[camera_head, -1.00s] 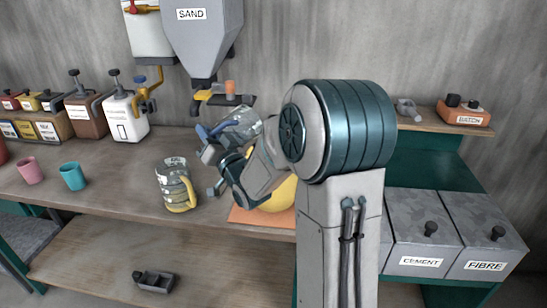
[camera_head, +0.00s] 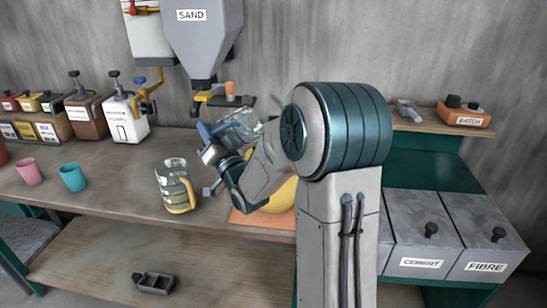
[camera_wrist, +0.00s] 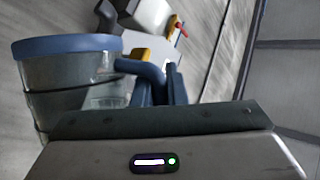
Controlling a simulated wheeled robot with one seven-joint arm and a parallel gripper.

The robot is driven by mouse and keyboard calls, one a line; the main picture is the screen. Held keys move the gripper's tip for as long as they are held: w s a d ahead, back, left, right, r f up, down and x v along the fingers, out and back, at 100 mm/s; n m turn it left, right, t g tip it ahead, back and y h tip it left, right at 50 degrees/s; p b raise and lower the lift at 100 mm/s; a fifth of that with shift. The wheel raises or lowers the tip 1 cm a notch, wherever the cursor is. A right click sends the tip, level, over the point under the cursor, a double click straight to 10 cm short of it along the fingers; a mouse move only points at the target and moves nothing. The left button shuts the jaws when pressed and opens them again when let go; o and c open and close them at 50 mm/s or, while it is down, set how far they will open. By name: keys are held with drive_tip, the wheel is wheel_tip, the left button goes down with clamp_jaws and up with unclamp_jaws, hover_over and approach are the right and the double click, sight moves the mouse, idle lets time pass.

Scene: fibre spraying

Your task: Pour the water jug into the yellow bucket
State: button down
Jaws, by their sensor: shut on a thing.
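A clear jug with a blue rim and blue handle (camera_head: 243,128) is held tilted above the bench, over the bucket's left side. It also shows large at the left of the wrist view (camera_wrist: 65,75). My gripper (camera_wrist: 160,78) is shut on its blue handle; in the head view my wrist and arm hide much of the grip. The yellow bucket (camera_head: 284,196) stands on an orange mat (camera_head: 250,217), largely hidden behind my arm. I cannot make out any stream of water or the level in the bucket.
A second jug with a yellow handle (camera_head: 175,186) stands left of the bucket. Pink (camera_head: 29,172) and teal (camera_head: 72,177) cups stand further left. The sand hopper (camera_head: 203,40) hangs above at the back. Cement and fibre bins (camera_head: 430,230) are at right.

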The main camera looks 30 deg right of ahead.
drive_tip(key=shift+s+d+r+m+t+h+p, duration=0.15)
drive_tip(key=shift+r+m+t+h+p, duration=0.1)
drive_tip(key=shift+r+m+t, duration=0.25)
drive_tip(key=shift+s+d+r+m+t+h+p, duration=0.1)
drive_tip(key=shift+d+r+m+t+h+p, duration=0.1)
drive_tip(key=shift+r+m+t+p, duration=0.25)
drive_tip(key=shift+s+d+r+m+t+h+p, duration=0.15)
drive_tip(key=shift+r+m+t, duration=0.25)
drive_tip(key=shift+r, duration=0.2)
drive_tip(key=shift+s+d+r+m+t+h+b, duration=0.4)
drive_tip(key=shift+d+m+h+b, duration=0.15)
drive_tip(key=shift+m+b, duration=0.15)
drive_tip(key=shift+s+d+r+m+t+h+b, duration=0.35)
drive_tip(key=shift+d+r+m+h+b, duration=0.1)
drive_tip(key=shift+d+m+b, duration=0.15)
idle(0.4)
drive_tip(key=shift+s+d+r+m+t+h+b, duration=0.2)
drive_tip(key=shift+r+m+h+b, duration=0.1)
drive_tip(key=shift+m+h+b, duration=0.4)
drive_tip(key=shift+s+d+r+m+t+h+b, duration=0.2)
drive_tip(key=shift+r+m+h+b, duration=0.1)
drive_tip(key=shift+m+h+b, duration=0.3)
drive_tip(key=shift+s+d+r+m+t+h+b, duration=0.2)
drive_tip(key=shift+r+m+h+b, duration=0.1)
drive_tip(key=shift+m+h+b, duration=0.4)
drive_tip(key=shift+r, duration=0.1)
